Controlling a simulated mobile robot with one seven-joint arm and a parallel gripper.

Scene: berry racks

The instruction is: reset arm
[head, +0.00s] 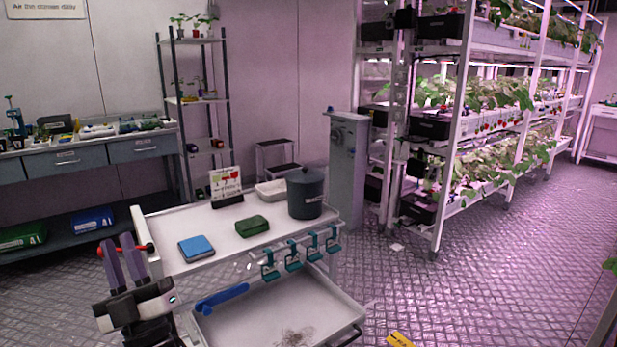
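My gripper (118,245) is at the lower left, beside the left end of the white cart (215,262). Its two grey-purple fingers point upward, with a narrow gap between them. I see nothing clearly held in the gap. A red piece (148,248) shows beside the fingers, partly hidden behind them; I cannot tell whether it touches them.
On the cart top are a blue sponge or cloth (196,248), a green pad (252,226), a dark lidded bin (305,193), a white tray (271,192) and a sign (226,186). Teal clips (292,256) hang along its front.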

